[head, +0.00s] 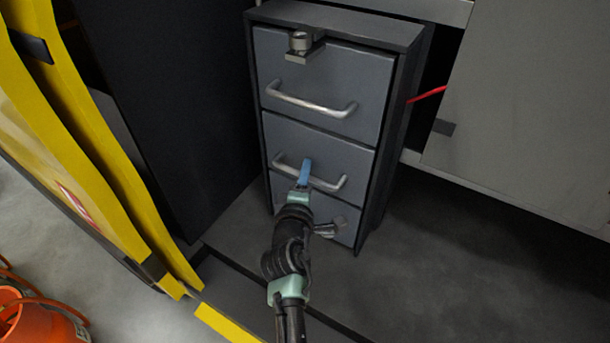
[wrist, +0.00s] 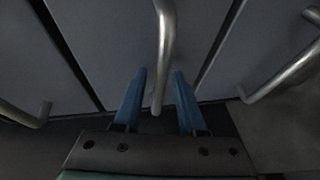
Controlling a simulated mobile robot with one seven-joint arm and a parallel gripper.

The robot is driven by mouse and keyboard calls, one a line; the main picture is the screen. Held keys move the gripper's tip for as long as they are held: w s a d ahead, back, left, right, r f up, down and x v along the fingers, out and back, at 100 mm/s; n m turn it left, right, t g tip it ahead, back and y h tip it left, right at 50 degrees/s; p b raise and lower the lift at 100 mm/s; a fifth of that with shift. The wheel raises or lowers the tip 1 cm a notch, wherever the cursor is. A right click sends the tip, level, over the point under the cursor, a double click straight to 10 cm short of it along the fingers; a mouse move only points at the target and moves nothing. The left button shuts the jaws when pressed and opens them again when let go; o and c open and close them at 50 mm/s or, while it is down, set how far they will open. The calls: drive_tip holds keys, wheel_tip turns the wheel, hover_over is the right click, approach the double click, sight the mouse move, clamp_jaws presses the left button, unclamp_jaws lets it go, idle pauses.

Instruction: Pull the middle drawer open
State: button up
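The middle drawer (head: 335,150) of a dark grey cabinet is shut, its front about level with the others. Its silver bar handle (head: 330,185) runs across the front. My gripper (head: 305,167) is at this handle, with a blue finger overlapping the bar near its middle. In the wrist view the handle (wrist: 166,40) lies between the two blue fingers of my gripper (wrist: 161,73), with a gap on each side. The fingers are apart and not closed on it. The middle drawer front (wrist: 115,40) fills the centre of that view.
The top drawer (head: 330,80) has its own handle and a metal latch piece (head: 301,45). The bottom drawer (head: 345,225) is partly hidden by my arm. A dark panel (head: 165,110) stands close left. Yellow framing (head: 95,150) is farther left. Floor right of the cabinet (head: 480,260) is clear.

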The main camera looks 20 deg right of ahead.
clamp_jaws()
idle(1.2)
